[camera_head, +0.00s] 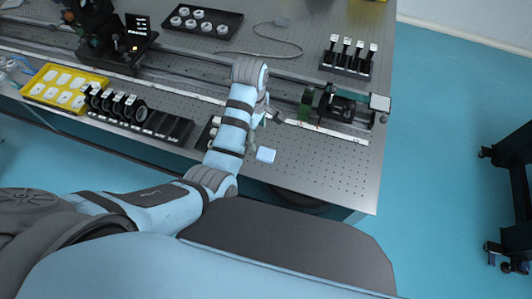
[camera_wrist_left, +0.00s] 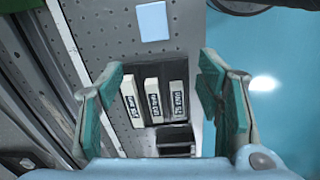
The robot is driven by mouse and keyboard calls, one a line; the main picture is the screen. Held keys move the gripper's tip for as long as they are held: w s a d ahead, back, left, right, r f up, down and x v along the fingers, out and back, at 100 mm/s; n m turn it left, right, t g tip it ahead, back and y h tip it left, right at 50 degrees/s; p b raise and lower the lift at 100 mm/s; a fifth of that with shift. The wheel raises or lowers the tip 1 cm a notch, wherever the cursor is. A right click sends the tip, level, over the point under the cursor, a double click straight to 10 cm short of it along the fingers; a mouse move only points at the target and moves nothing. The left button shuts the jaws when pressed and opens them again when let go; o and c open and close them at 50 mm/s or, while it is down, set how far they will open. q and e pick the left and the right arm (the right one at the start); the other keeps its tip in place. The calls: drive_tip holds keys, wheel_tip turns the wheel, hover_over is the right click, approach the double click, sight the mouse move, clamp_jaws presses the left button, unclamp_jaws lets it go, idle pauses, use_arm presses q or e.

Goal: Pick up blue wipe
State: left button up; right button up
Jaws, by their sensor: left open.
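The blue wipe (camera_head: 265,154) is a small pale blue square lying flat on the perforated table near its front edge. It also shows in the left wrist view (camera_wrist_left: 153,21), at the top centre, beyond the fingertips and apart from them. My left gripper (camera_wrist_left: 161,68) is open with its green-padded fingers spread and nothing between them. In the head view the left gripper (camera_head: 264,112) is partly hidden by my arm, above the table and a little behind the wipe. My right gripper is not in view.
A dark holder with three white labelled pieces (camera_wrist_left: 154,100) sits between the fingers' lines of view, beside the wipe. A rail mount with a green plate (camera_head: 306,104) stands to the right. The table (camera_head: 325,165) right of the wipe is clear.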

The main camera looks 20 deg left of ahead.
sight(263, 153)
use_arm(q)
drive_tip(key=shift+n, duration=0.7)
drive_tip(key=f+b, duration=0.1)
drive_tip(key=f, duration=0.3)
drive_tip(key=d+f, duration=0.1)
drive_tip(key=f, duration=0.3)
drive_tip(key=w+d+f+b, duration=0.1)
drive_tip(key=f, duration=0.3)
drive_tip(key=shift+b, duration=0.3)
drive_tip(key=shift+r, duration=0.1)
drive_tip(key=shift+c, duration=0.4)
drive_tip(key=c, duration=0.8)
